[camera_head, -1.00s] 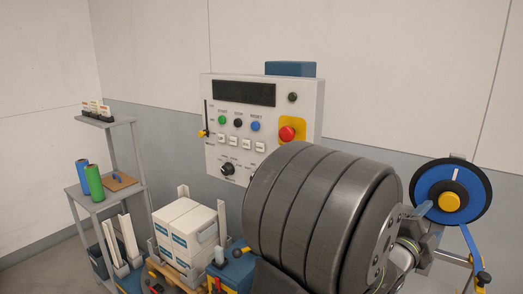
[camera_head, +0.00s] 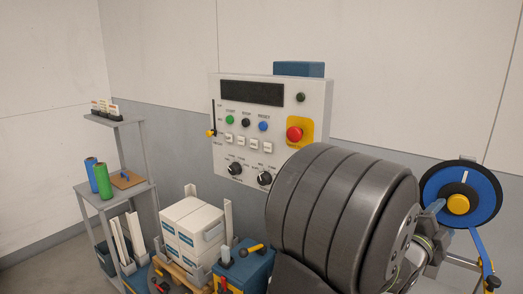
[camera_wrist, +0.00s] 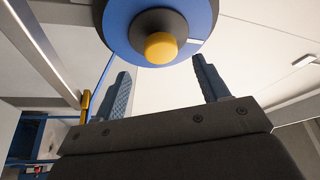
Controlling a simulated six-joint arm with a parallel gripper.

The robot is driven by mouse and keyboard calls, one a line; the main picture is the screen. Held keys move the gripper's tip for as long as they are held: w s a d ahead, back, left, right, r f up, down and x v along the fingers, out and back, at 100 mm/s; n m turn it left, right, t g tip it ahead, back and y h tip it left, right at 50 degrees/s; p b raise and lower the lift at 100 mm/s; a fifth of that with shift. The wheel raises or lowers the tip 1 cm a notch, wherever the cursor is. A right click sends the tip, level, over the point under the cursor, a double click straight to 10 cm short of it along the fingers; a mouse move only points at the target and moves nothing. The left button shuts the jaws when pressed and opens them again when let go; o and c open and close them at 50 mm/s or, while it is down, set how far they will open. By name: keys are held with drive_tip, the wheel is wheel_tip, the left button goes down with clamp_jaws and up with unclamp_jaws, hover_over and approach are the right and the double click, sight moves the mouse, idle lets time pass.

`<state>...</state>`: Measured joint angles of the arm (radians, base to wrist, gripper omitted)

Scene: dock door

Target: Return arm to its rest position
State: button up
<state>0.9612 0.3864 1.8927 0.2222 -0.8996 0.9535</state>
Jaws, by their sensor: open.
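My arm (camera_head: 345,215) fills the right-centre of the head view as a large dark ribbed link. My gripper (camera_wrist: 162,88) shows in the wrist view with its two blue ridged fingers spread wide and nothing between them. Beyond the fingers in the wrist view is a blue disc with a dark hub and a yellow centre knob (camera_wrist: 161,46). In the head view the blue disc (camera_head: 435,198) with its yellow knob stands at the right, just past my arm. The fingers look apart from the disc. My fingertips are hidden in the head view.
A control panel (camera_head: 222,160) with buttons, dials and a red emergency stop (camera_head: 294,134) is on the back wall. White boxes (camera_head: 192,222) sit on a pallet, left of a blue toolbox (camera_head: 244,270). A grey shelf (camera_head: 95,197) holds green and blue rolls.

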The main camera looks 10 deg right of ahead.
sight(458, 208)
drive_tip(key=x, duration=0.6)
drive_tip(key=shift+w+d, duration=0.15)
drive_tip(key=shift+d, duration=0.2)
drive_tip(key=shift+d+n, duration=0.25)
drive_tip(key=shift+n, duration=0.25)
drive_tip(key=n+t, duration=0.2)
drive_tip(key=n, duration=0.2)
drive_tip(key=n+t, duration=0.2)
drive_tip(key=n, duration=0.2)
drive_tip(key=shift+d+f+n, duration=0.1)
drive_tip(key=shift+f+n, duration=0.05)
drive_tip(key=shift+n, duration=0.15)
drive_tip(key=n+t+y, duration=0.1)
drive_tip(key=n, duration=0.2)
drive_tip(key=n+t+y, duration=0.1)
drive_tip(key=n+t, duration=0.1)
drive_tip(key=n, duration=0.1)
drive_tip(key=shift+s+n, duration=0.25)
drive_tip(key=shift+n, duration=0.05)
drive_tip(key=shift+s+n+t, duration=0.1)
drive_tip(key=shift+n+t, duration=0.2)
drive_tip(key=shift+n, duration=0.2)
drive_tip(key=shift+v, duration=0.9)
